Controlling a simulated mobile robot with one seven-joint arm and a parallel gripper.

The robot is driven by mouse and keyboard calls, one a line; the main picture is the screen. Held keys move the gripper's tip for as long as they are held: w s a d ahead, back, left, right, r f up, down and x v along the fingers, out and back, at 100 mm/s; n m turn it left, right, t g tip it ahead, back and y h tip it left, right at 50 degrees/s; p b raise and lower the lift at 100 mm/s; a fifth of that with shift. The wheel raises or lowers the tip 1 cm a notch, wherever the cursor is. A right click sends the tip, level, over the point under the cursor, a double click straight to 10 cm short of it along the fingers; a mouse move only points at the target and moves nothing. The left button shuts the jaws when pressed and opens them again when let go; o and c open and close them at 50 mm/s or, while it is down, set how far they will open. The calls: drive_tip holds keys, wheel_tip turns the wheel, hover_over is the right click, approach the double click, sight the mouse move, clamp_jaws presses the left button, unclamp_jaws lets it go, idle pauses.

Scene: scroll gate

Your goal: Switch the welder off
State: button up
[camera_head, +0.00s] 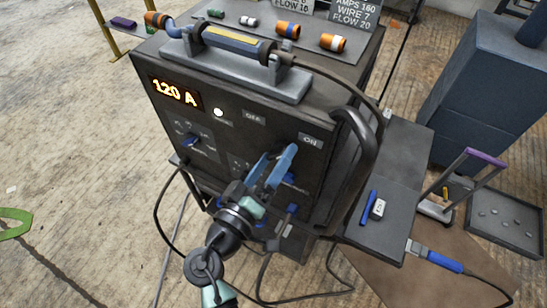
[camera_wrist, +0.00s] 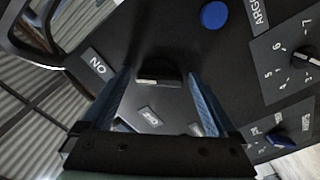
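The welder (camera_head: 228,140) is a dark box with a front panel in the head view. Its display (camera_head: 174,93) glows "120 A" and a small white lamp (camera_head: 218,112) is lit. My gripper (camera_head: 277,167) is at the panel's right side, below the "ON" label (camera_head: 311,140). In the wrist view, my gripper (camera_wrist: 158,85) is open, its two blue fingers on either side of a dark switch (camera_wrist: 158,72) with a pale mark. Finger contact cannot be told. The "ON" label (camera_wrist: 97,65) and another small label (camera_wrist: 150,117) are beside it. The gripper hides this switch in the head view.
A blue button (camera_wrist: 214,14) and numbered dials (camera_wrist: 308,58) are near the switch. A thick curved handle (camera_head: 362,150) stands close to the right of my gripper. A side shelf (camera_head: 395,215) holds small items. A torch (camera_head: 235,40) lies on top. Cables hang below.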

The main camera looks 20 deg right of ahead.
drive_tip(key=c, duration=1.2)
drive_tip(key=shift+n, duration=0.3)
drive_tip(key=n+p, duration=0.1)
drive_tip(key=n, duration=0.2)
drive_tip(key=shift+n, duration=0.3)
drive_tip(key=n+p, duration=0.2)
drive_tip(key=n, duration=0.1)
drive_tip(key=shift+r+n, duration=0.1)
drive_tip(key=shift+n, duration=0.3)
drive_tip(key=n+p, duration=0.2)
drive_tip(key=n, duration=0.3)
drive_tip(key=shift+p, duration=0.4)
drive_tip(key=shift+n+p, duration=0.65)
drive_tip(key=shift+n, duration=0.95)
